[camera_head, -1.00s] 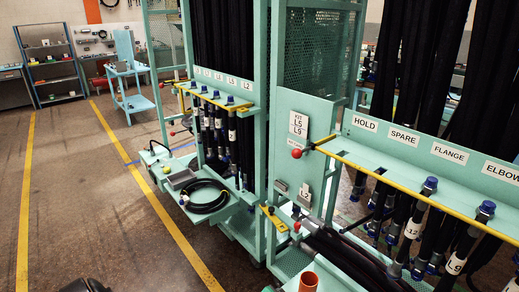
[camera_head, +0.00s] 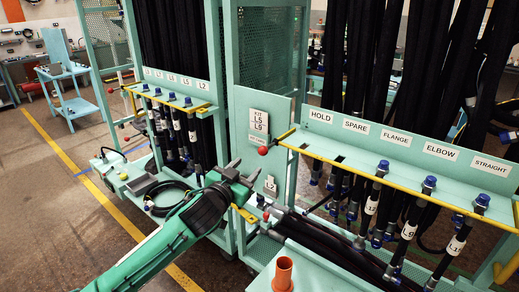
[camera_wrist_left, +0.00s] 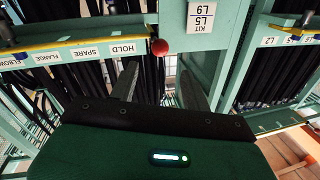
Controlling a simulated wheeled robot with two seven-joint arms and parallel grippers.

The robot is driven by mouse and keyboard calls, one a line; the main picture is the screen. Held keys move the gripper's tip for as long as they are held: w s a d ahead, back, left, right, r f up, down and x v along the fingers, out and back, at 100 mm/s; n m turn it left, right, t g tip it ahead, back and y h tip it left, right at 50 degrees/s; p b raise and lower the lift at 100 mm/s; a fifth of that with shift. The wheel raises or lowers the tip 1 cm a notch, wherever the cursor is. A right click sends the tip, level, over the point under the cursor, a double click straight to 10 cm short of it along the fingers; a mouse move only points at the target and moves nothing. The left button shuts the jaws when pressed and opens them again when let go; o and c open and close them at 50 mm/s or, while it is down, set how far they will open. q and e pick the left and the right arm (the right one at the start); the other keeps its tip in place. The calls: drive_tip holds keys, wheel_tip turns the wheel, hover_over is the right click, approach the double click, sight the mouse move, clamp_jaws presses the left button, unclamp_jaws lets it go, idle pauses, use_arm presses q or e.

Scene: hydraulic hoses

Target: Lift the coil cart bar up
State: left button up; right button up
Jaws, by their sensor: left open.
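A long yellow bar (camera_head: 390,183) runs along the front of the right rack, under the labels HOLD to STRAIGHT. Its left end has a red knob (camera_head: 263,151). In the left wrist view the knob (camera_wrist_left: 160,47) appears just beyond and between the fingertips, not touched. My left gripper (camera_head: 240,172) is open and empty, left of and below the knob in the head view; its fingers (camera_wrist_left: 160,78) are apart in the wrist view. Another yellow bar (camera_head: 168,101) crosses the left rack. I cannot tell from labels which bar is the coil cart's. My right gripper is not in view.
Black hoses with blue caps (camera_head: 383,166) hang along the right bar. A coiled black hose (camera_head: 168,197) lies on a low shelf behind my left arm. An orange cup-like part (camera_head: 284,273) stands at the bottom. A KIT L5 L9 sign (camera_head: 259,122) hangs beside the knob.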

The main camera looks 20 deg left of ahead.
sight(261, 153)
use_arm(q)
drive_tip(key=w+p, duration=0.1)
drive_tip(key=w, duration=0.2)
drive_tip(key=w+d+p, duration=0.1)
drive_tip(key=w, duration=0.2)
drive_tip(key=w+p, duration=0.1)
drive_tip(key=w, duration=0.2)
drive_tip(key=shift+w+d+r, duration=0.1)
drive_tip(key=shift+w+d, duration=0.15)
drive_tip(key=shift+w, duration=0.15)
drive_tip(key=shift+w+d, duration=0.1)
drive_tip(key=shift+w, duration=0.5)
clamp_jaws()
